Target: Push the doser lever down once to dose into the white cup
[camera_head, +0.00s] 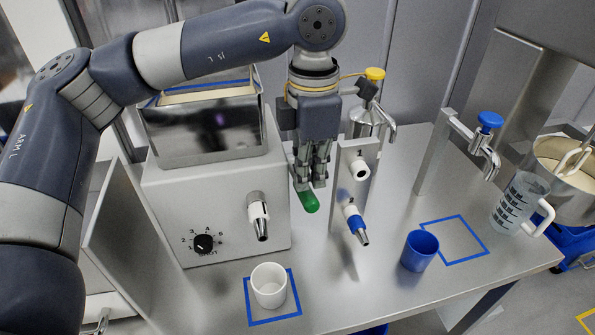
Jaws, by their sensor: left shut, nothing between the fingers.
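The white cup (269,290) stands upright inside a blue taped square on the steel table, in front of the boxy doser (195,205). The doser's nozzle (259,222) points down above the back of the cup. The lever's green grip (309,203) sticks out to the right of the doser. My left gripper (311,184) points down with its fingers together, directly above and behind the green grip. I cannot tell whether the fingertips touch the lever; they hide its rear part. The cup's inside shows white, and its bottom is hard to see. My right gripper is not in view.
A steel post (360,185) with two nozzles stands just right of my left gripper. A blue cup (419,251) is beside an empty blue taped square (453,240). A blue-handled tap (488,140) and a measuring jug (519,203) are farther right.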

